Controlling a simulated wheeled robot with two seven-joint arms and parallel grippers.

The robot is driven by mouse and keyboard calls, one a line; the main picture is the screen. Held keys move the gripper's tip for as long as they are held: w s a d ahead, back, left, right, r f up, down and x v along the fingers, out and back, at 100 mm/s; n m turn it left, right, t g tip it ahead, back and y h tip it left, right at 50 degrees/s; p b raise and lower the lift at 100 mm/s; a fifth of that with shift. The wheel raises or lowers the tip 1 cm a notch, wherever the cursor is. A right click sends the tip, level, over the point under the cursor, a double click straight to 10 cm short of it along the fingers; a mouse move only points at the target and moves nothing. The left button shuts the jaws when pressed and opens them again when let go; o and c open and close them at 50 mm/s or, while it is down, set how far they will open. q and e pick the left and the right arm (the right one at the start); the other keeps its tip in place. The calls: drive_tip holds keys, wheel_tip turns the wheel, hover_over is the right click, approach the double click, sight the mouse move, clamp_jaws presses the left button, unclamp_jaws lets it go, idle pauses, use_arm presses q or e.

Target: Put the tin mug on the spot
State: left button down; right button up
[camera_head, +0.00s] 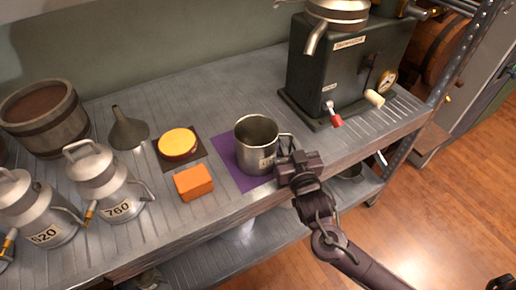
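The tin mug (252,143) stands upright on the purple square spot (229,163) on the grey metal shelf. Purple shows to its left and in front of it. The mug is empty as far as I see into it, and its handle points right. My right gripper (290,160) is at the handle side of the mug, close to or touching the handle. Its fingertips are partly hidden, so I cannot tell whether they are closed on the handle. My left gripper is not in view.
An orange block (193,183) and a yellow-orange disc (178,143) on a dark square lie left of the purple spot. Metal cans (107,183), a funnel (128,130) and a wooden tub (45,118) stand further left. A dark machine (335,70) stands at the back right.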

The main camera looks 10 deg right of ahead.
drive_tip(key=shift+w, duration=0.2)
clamp_jaws()
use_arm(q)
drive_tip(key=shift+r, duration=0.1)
use_arm(e)
drive_tip(key=shift+r, duration=0.15)
